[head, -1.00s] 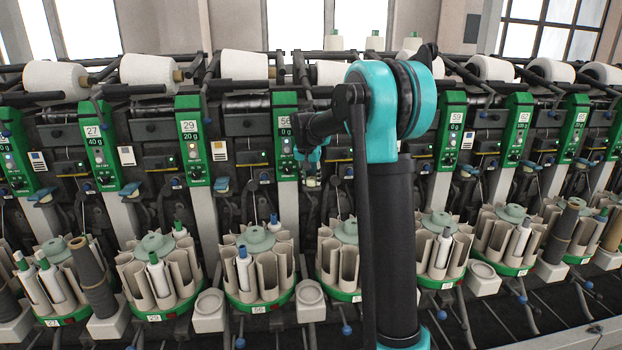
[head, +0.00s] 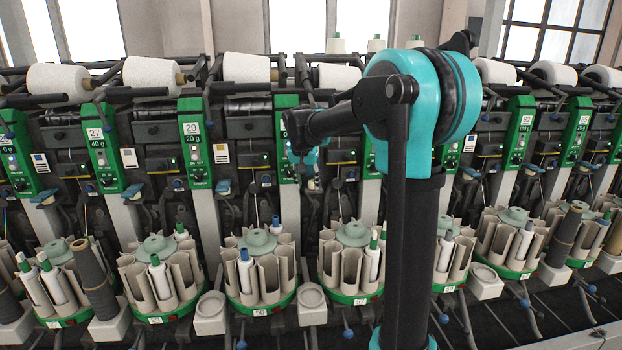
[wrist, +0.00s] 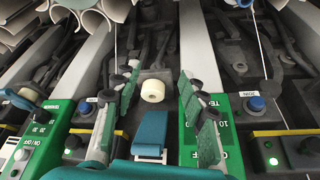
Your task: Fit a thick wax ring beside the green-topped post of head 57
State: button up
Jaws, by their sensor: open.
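In the head view, a magazine labelled 57 (head: 345,262) holds upright tubes, one of them green-topped (head: 374,258). The green panel above it is mostly hidden behind my arm. My gripper (head: 314,180) is small there, in front of the machine between the green panel to its left and my arm. In the wrist view, my gripper (wrist: 158,100) is open, its green-padded fingers apart. A short, thick cream ring (wrist: 153,91) with a small centre hole shows between the fingers, against a dark bracket. I cannot tell how far beyond the fingertips it is. No green-topped post is clear in the wrist view.
Green panels with knobs (wrist: 215,142) lie close around the fingers. Neighbouring magazines (head: 262,270) and white yarn cones (head: 245,68) line the machine.

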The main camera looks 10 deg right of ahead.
jog(key=s+d+f+n, duration=0.1)
jog(key=s+d+f, duration=0.1)
jog(key=s+f, duration=0.4)
jog(key=s+d+f+n+y, duration=0.1)
jog(key=s+f, duration=0.6)
jog(key=s, duration=1)
jog(key=s+d+f+n, duration=0.2)
jog(key=s+d+f, duration=0.2)
jog(key=s+f, duration=0.3)
jog(key=s, duration=0.4)
jog(key=shift+s+y, duration=0.2)
jog(key=shift+y, duration=0.2)
jog(key=shift+o, duration=0.6)
jog(key=shift+d, duration=0.15)
